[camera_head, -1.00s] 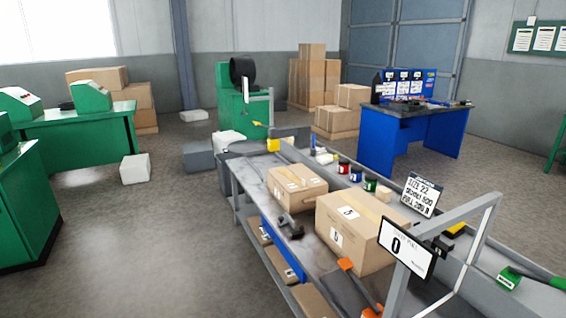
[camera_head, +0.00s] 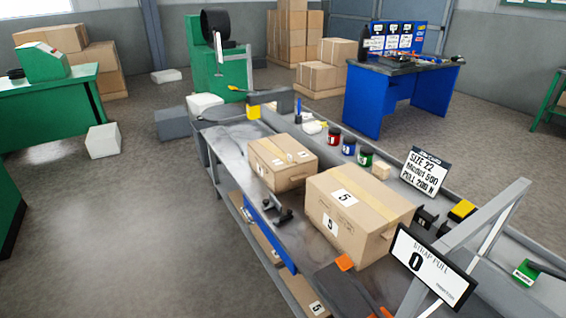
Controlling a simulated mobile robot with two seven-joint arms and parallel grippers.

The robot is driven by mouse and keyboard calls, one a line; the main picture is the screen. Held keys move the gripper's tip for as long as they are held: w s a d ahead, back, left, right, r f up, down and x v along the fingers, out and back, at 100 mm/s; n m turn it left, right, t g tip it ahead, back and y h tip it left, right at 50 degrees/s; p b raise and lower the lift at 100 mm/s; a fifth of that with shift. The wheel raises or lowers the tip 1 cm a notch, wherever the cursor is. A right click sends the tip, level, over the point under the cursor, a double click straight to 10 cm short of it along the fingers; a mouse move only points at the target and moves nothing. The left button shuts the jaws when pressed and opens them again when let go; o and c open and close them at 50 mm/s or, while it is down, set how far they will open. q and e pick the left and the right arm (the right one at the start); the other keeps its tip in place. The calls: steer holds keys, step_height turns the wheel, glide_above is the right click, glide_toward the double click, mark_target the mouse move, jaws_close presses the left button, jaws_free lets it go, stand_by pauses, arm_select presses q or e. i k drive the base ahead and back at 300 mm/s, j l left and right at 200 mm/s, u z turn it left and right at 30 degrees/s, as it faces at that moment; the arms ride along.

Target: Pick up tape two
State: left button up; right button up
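Three small round items, red (camera_head: 333,137), blue (camera_head: 349,147) and green (camera_head: 365,157), stand in a row on the ledge behind the cartons. They have dark tops and pale labels, and may be tape rolls. Their label marks are too small to read, so I cannot tell which is tape two. Neither of my grippers is in view.
Two cartons, a smaller one (camera_head: 283,160) and a larger one marked 5 (camera_head: 350,215), sit on the grey bench (camera_head: 225,142). A black tool (camera_head: 276,207) lies in front. Open floor lies left.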

mark_target(288, 159)
steer(key=i+j+z, duration=0.1)
steer(key=z, duration=0.25)
steer(key=i+j+z, duration=0.1)
steer(key=z, duration=0.3)
steer(key=i+j+z, duration=0.1)
steer(key=z, duration=0.25)
steer(key=i+j+z, duration=0.25)
steer(key=j, duration=0.2)
steer(key=j+z, duration=0.2)
steer(key=j, duration=0.2)
steer(key=i+j+z, duration=0.15)
steer(key=j, duration=0.45)
steer(key=j+z, duration=0.1)
steer(key=j, duration=0.5)
steer(key=i+j+z, duration=0.15)
steer(key=j, duration=0.45)
steer(key=i+j, duration=0.1)
steer(key=j, duration=1.7)
steer(key=i+z, duration=0.05)
